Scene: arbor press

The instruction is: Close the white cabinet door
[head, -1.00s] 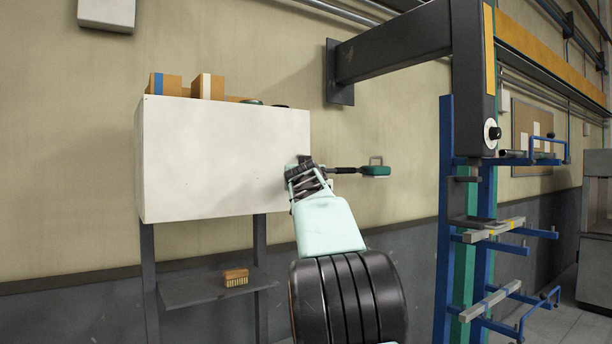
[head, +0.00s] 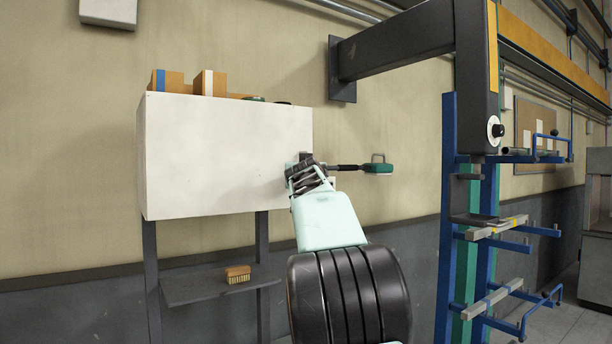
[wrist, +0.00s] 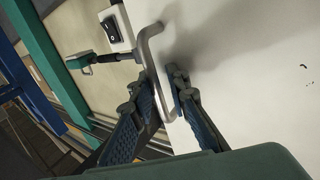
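My gripper (head: 305,166) is at the right edge of that front. In the wrist view the white door (wrist: 250,70) fills the right side, with a bent metal handle (wrist: 149,48) at its edge. The fingers of my gripper (wrist: 160,80) are close together on either side of the handle bar and appear to grip it. The exact contact is partly hidden.
A green-handled tool (head: 377,168) sticks out right of the cabinet. A black switch (wrist: 111,27) on a white box shows in the wrist view. Brown boxes (head: 208,83) stand on top. A brush (head: 237,273) lies on the shelf below. A blue rack (head: 448,200) stands at right.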

